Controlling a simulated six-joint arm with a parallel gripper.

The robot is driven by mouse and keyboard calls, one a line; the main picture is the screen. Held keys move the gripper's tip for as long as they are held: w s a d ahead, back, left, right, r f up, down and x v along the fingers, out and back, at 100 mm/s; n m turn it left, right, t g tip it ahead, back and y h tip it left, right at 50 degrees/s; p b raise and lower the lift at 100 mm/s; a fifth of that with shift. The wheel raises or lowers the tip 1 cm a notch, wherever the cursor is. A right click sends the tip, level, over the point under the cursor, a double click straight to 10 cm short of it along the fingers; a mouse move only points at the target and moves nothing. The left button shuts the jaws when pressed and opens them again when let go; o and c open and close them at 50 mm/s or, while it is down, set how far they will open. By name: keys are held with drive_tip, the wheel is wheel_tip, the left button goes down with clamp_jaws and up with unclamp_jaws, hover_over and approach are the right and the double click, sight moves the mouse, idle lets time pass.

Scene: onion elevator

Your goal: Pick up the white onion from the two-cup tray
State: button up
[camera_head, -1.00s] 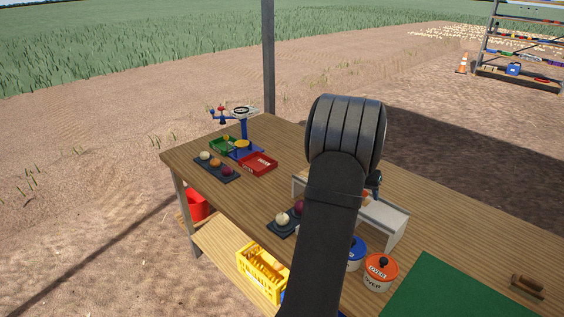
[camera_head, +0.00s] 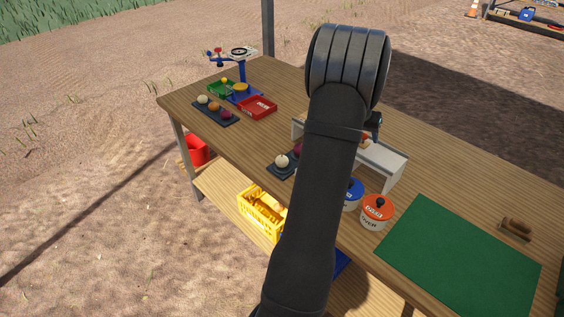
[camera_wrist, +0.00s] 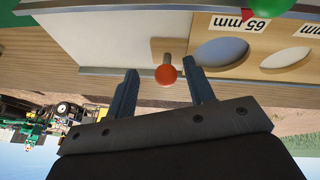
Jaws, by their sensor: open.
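The two-cup tray (camera_head: 277,171) is dark and lies near the table's front edge, just left of my arm in the head view. The white onion (camera_head: 281,161) sits in its near left cup. A dark red onion (camera_head: 298,150) sits in the other cup, partly hidden by my arm. My gripper (camera_wrist: 162,84) shows in the wrist view with its two fingers apart and nothing held. An orange-red ball knob (camera_wrist: 166,75) on a short stem appears between the fingertips, beyond them. The tray and white onion are not in the wrist view.
A white-grey stand (camera_head: 385,162) is right of my arm. Blue-lidded (camera_head: 352,194) and orange-lidded (camera_head: 376,211) pots stand near the front edge. A three-cup tray (camera_head: 229,122), red tray (camera_head: 257,107) and scale (camera_head: 242,71) are far left. The green mat (camera_head: 460,258) is bare.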

drive_tip(key=shift+o, duration=0.4)
drive_tip(key=o, duration=0.4)
